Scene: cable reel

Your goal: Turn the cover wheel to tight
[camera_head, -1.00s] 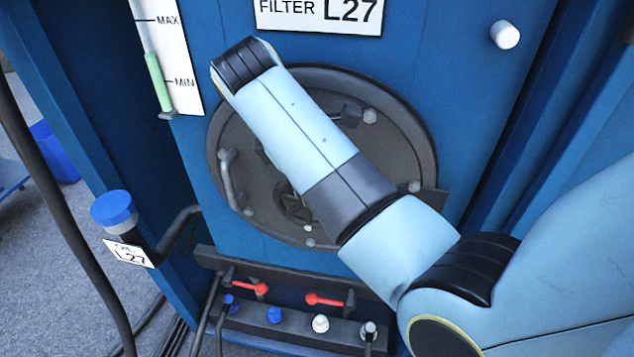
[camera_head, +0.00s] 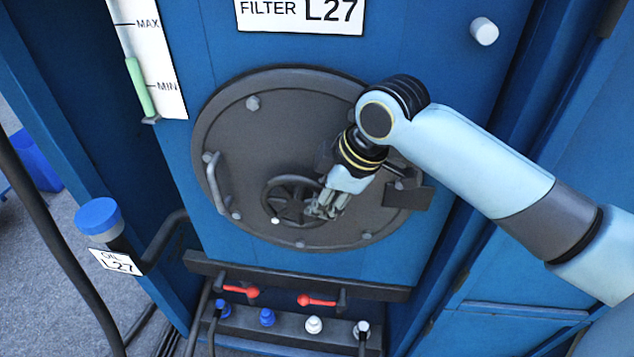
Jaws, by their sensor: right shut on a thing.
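The cover wheel (camera_head: 276,193) is a small dark spoked handwheel in the lower middle of the round dark filter cover (camera_head: 235,120). My right gripper (camera_head: 318,211) reaches in from the right and is shut on the wheel's right-hand rim. Its fingers hide that part of the rim. A small white spot shows at the wheel's lower left edge. The cover lies flat against the blue cabinet, with a bar handle (camera_head: 215,182) on its left and a dark hinge block (camera_head: 408,196) on its right. My left gripper is not in view.
Below the cover, a dark rail carries two red-handled valves (camera_head: 240,291) (camera_head: 318,301) above blue and white capped ports (camera_head: 314,325). A blue-capped oil filler (camera_head: 98,216) sticks out at the left. A white knob (camera_head: 484,31) stands at the upper right.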

